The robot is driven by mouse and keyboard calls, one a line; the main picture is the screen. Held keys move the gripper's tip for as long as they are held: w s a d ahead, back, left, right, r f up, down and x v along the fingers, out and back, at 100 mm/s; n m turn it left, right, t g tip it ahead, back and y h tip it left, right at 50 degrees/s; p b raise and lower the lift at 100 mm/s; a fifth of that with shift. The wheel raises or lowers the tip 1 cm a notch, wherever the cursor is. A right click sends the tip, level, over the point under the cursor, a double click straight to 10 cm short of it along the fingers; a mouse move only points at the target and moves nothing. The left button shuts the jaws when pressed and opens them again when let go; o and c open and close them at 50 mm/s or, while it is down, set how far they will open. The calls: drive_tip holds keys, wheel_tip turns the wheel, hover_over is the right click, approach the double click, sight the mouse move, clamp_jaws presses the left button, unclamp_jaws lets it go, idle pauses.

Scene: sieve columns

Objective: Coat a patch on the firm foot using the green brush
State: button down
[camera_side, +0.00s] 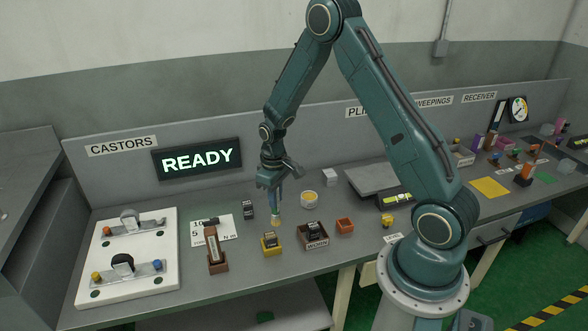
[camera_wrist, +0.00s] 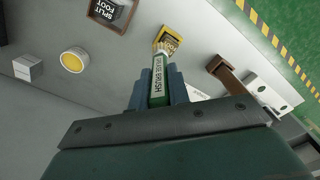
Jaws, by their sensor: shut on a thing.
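Another dark block, labelled "SPLIT FOOT" (camera_wrist: 105,12), sits in a brown tray (camera_side: 313,243). A further dark block (camera_side: 248,209) stands on the bench behind.
A round pot with yellow content (camera_side: 310,199) and a white block (camera_side: 329,177) stand behind the trays. A small orange box (camera_side: 345,226) is at their right. A brown stand (camera_side: 214,252), a white card (camera_side: 226,229) and a white castor board (camera_side: 127,262) are at the left.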

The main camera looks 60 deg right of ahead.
sight(276, 213)
drive_tip(key=shift+f, duration=1.6)
drive_tip(key=shift+w+a+f, duration=0.35)
drive_tip(key=shift+w+f, duration=0.05)
drive_tip(key=shift+s+d+f, duration=0.15)
drive_tip(key=shift+s+d, duration=0.15)
drive_tip(key=shift+s, duration=0.05)
drive_tip(key=shift+d+r, duration=0.1)
drive_tip(key=shift+r, duration=3.95)
drive_tip(key=shift+f, duration=0.1)
